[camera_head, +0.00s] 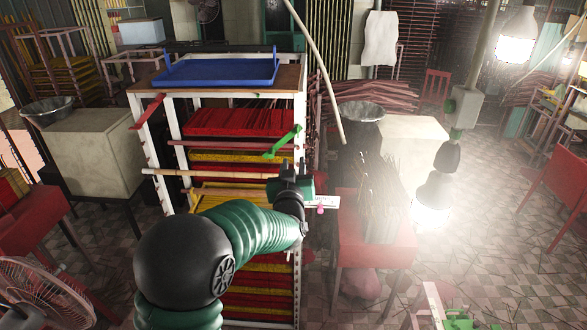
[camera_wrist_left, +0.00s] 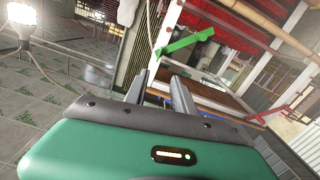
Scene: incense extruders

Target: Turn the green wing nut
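The green wing nut (camera_head: 283,143) is a flat, slanted bar at the front right post of the tall white rack. It also shows in the left wrist view (camera_wrist_left: 185,43), above and beyond my fingertips. My left gripper (camera_head: 292,168) is just below the wing nut in the head view, its fingers small and partly dark there. In the left wrist view my left gripper (camera_wrist_left: 160,82) has its two fingers apart with nothing between them. The fingers look clear of the wing nut.
The white rack (camera_head: 299,100) holds red and yellow incense trays, with a blue tray (camera_head: 222,72) on top. A bamboo pole (camera_head: 210,174) crosses its front. A red stool (camera_head: 375,240) with incense bundles stands to the right. A fan (camera_head: 40,295) is at the lower left.

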